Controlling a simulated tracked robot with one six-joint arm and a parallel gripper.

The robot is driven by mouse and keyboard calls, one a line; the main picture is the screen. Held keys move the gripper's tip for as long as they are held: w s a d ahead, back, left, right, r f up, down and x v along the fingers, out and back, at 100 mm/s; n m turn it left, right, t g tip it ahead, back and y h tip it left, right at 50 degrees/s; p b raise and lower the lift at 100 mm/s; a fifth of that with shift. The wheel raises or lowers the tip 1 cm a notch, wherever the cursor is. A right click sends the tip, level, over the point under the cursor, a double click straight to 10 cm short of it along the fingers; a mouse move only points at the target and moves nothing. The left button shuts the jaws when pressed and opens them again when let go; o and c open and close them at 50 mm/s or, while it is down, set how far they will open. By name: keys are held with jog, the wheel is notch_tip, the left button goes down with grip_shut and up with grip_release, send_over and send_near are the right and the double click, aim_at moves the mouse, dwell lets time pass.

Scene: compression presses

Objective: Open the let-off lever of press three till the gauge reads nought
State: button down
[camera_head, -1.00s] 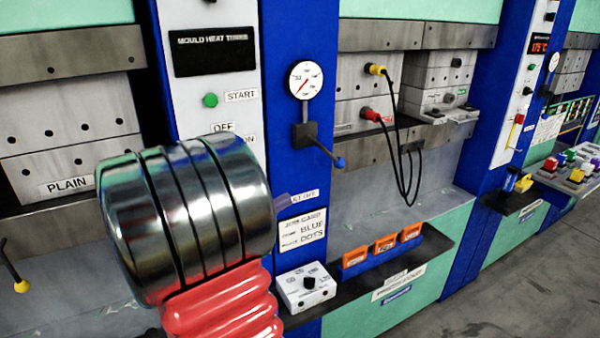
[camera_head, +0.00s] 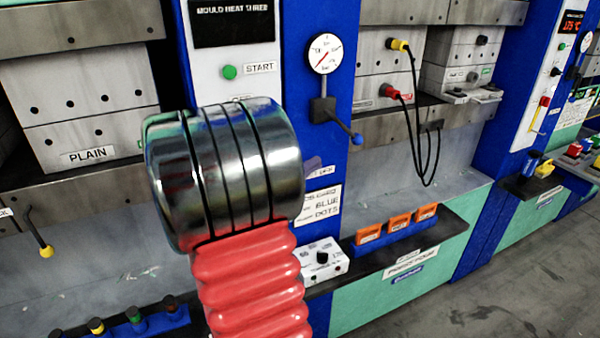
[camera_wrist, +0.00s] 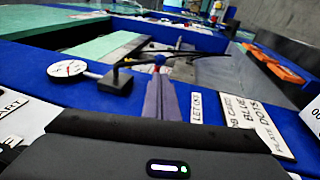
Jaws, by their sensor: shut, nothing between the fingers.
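A LET OFF label (camera_wrist: 197,108) and a card about blue dots (camera_head: 318,205) are on the pillar. Press four's shelf to the right holds orange blocks (camera_head: 398,224) and a white control box (camera_head: 322,260). A yellow-knobbed lever (camera_head: 38,235) hangs at the left. Grey floor is clear at lower right.

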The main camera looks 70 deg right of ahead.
aim_at(345, 128)
jog(key=x, duration=1)
jog(key=shift+w+f, duration=0.1)
jog(key=shift+w, duration=0.05)
